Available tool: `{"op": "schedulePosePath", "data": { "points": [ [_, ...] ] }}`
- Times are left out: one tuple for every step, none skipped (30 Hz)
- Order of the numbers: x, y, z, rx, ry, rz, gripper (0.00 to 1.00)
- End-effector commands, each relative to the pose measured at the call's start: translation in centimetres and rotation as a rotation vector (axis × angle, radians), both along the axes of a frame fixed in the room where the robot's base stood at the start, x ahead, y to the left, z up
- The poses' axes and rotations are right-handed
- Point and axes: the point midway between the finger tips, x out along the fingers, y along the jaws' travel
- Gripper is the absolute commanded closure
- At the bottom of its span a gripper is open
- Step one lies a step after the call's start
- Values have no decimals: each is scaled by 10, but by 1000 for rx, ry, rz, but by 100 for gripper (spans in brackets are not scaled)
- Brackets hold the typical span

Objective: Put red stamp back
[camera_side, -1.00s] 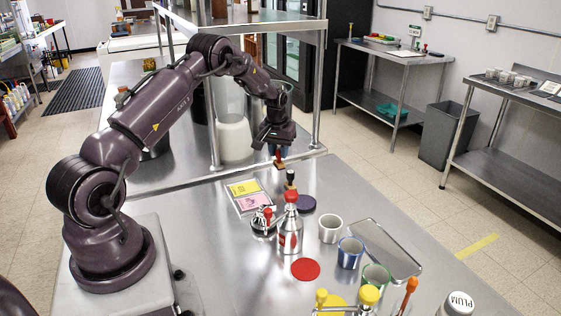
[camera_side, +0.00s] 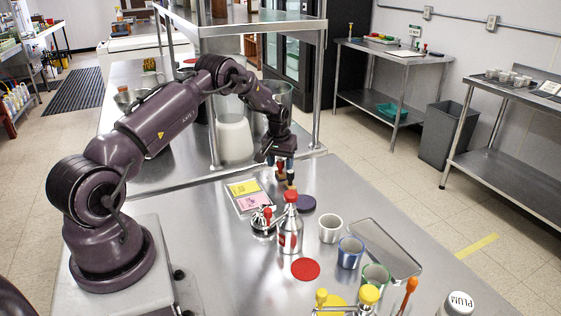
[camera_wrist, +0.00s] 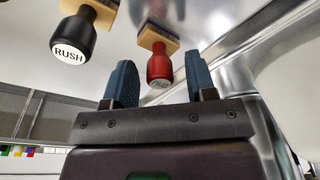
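The red stamp has a red handle and a wooden base. In the wrist view the red stamp (camera_wrist: 159,68) shows between my two blue fingers, with a gap on each side of its handle. In the side view the red stamp (camera_side: 281,173) shows just under my gripper (camera_side: 279,160), partly hidden by the fingers. My gripper (camera_wrist: 160,85) is open and pointing down over the steel table. The black stamp marked RUSH (camera_wrist: 73,38) stands to the left in the wrist view, apart from the fingers.
A purple pad (camera_side: 306,204), yellow and pink note cards (camera_side: 243,189), a red pad (camera_side: 305,269), several cups and a tray (camera_side: 402,262) are on the table. A shelf post (camera_side: 316,100) rises close behind my gripper.

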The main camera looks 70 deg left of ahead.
Motion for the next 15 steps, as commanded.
{"op": "schedulePosePath", "data": {
  "points": [
    [0, 0, 0, 0, 0, 0, 49],
    [0, 0, 0, 0, 0, 0, 49],
    [0, 0, 0, 0, 0, 0, 49],
    [0, 0, 0, 0, 0, 0, 49],
    [0, 0, 0, 0, 0, 0, 49],
    [0, 0, 0, 0, 0, 0, 49],
    [0, 0, 1, 0, 0, 0, 49],
    [0, 0, 2, 0, 0, 0, 49],
    [0, 0, 4, 0, 0, 0, 49],
    [0, 0, 6, 1, -1, 0, 49],
    [0, 0, 10, 1, -1, 0, 49],
    [0, -1, 16, 2, -2, 0, 49],
    [-1, -1, 20, 2, -2, 0, 49],
    [-1, -2, 26, 3, -3, 0, 49],
    [-3, -3, 35, 2, -3, -1, 49]
  ]
}}
